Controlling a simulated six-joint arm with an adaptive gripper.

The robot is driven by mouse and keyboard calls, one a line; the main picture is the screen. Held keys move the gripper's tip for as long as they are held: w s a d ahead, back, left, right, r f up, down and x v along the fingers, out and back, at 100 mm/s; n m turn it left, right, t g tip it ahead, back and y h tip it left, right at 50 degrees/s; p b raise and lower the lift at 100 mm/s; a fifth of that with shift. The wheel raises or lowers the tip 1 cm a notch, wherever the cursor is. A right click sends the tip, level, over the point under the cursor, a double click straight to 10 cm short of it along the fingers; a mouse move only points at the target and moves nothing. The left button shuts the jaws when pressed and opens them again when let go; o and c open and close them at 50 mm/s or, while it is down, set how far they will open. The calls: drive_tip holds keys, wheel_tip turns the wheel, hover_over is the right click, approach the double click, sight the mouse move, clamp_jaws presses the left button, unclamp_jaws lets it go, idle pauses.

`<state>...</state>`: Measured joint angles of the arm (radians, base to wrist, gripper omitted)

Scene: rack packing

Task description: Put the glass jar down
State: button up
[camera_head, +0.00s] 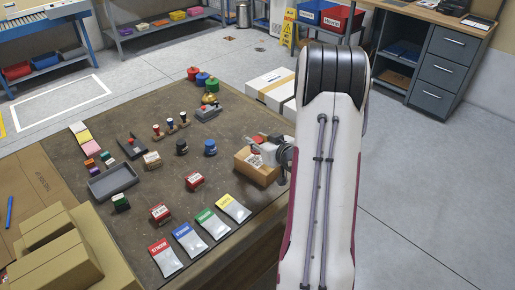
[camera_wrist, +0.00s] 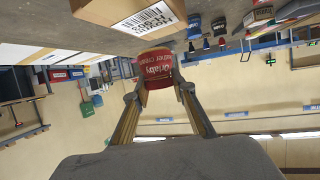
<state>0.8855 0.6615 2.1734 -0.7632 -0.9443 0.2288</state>
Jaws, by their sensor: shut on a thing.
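My gripper (camera_head: 262,142) is shut on a small jar with a red label (camera_wrist: 157,66) and pale lettering, which I take for the glass jar. In the wrist view the two fingers of my gripper (camera_wrist: 158,90) close on its sides. In the head view only a bit of red (camera_head: 257,139) shows at the fingers, just above or behind the brown cardboard box (camera_head: 254,172) at the table's right edge. The wrist view shows the jar clear of the table top, with the box (camera_wrist: 125,12) near it. Whether the jar touches the box, I cannot tell.
The brown table (camera_head: 150,190) holds red-labelled items (camera_head: 160,213), a black jar (camera_head: 182,147), a blue jar (camera_head: 210,148), a grey tray (camera_head: 112,180) and coloured packets (camera_head: 198,230) along the front. A white carton (camera_head: 270,87) stands behind the box. Bare table shows between the items.

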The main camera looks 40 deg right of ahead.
drive_tip(key=shift+f, duration=1.7)
drive_tip(key=shift+f, duration=0.15)
drive_tip(key=o, duration=1.2)
drive_tip(key=shift+s+r, duration=0.2)
drive_tip(key=shift+r, duration=0.05)
drive_tip(key=v, duration=1.1)
drive_tip(key=shift+s+a+r, duration=0.1)
drive_tip(key=shift+s+a, duration=0.1)
drive_tip(key=shift+s, duration=0.1)
drive_tip(key=shift+w, duration=0.1)
